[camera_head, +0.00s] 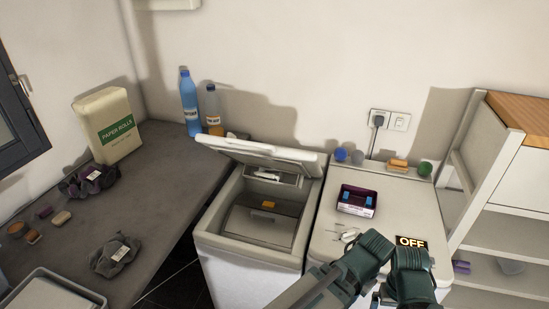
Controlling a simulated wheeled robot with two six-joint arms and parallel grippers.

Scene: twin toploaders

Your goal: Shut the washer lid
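The left washer (250,262) is a white top-loader. Its lid (262,152) is open, hinged at the back and tilted up towards the wall. The opening shows a dark inner drum cover with a small orange label (268,205). A second white top-loader (385,205) beside it on the right has its top closed. My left arm's dark green end (366,256) and my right arm's dark green end (410,273) are close together over the front of the right machine, apart from the open lid. The fingers of both grippers cannot be made out clearly.
A purple box (357,200), small light items (348,236) and an OFF sign (411,242) are on the right machine. Several small items line its back edge. Shelves (505,235) stand right.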

